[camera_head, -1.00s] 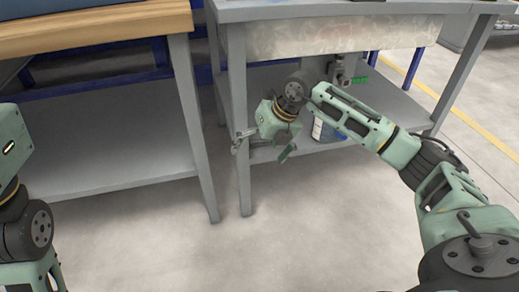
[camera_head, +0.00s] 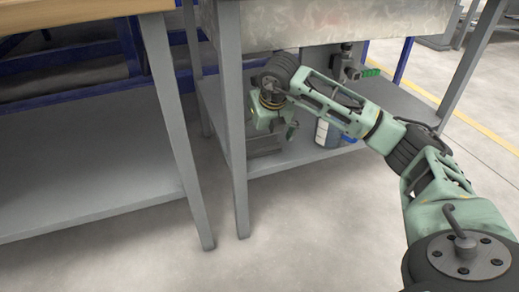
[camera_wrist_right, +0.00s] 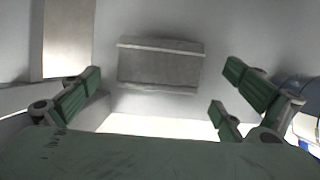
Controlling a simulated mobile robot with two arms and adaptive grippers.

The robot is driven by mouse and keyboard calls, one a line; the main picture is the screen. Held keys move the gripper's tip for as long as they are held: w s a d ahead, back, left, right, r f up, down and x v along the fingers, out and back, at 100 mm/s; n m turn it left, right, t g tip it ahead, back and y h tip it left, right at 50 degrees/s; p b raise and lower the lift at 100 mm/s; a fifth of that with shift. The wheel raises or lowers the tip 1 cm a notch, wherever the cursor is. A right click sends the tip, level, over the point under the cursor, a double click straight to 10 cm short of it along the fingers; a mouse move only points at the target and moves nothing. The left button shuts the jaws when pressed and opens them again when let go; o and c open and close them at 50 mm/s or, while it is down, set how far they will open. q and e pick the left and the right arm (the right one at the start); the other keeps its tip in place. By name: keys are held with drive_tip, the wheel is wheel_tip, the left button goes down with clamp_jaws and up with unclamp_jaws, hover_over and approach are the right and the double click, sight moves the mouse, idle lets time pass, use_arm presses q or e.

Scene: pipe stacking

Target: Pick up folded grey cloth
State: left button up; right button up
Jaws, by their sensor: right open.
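The folded grey cloth (camera_wrist_right: 160,68) lies flat on a light grey surface in the right wrist view, ahead of the fingers and roughly centred between them. In the head view a grey patch on the lower shelf, the cloth (camera_head: 262,148), shows partly behind my right gripper (camera_head: 277,135). My right gripper is over the lower shelf, under the sink-like basin. In the wrist view its green finger pads (camera_wrist_right: 165,100) are wide apart with nothing between them. The cloth is apart from the fingers. My left gripper is out of view.
A blue and white container (camera_head: 327,132) stands on the shelf (camera_head: 290,165) right of my gripper. The metal basin (camera_head: 300,25) hangs above the forearm. A grey table leg (camera_head: 234,130) stands close on the left. A wood-topped bench (camera_head: 70,15) is further left.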

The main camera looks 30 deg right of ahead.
sight(260, 142)
drive_tip(key=b+x, duration=0.2)
drive_tip(key=x, duration=0.2)
drive_tip(key=shift+b, duration=0.35)
drive_tip(key=c, duration=0.9)
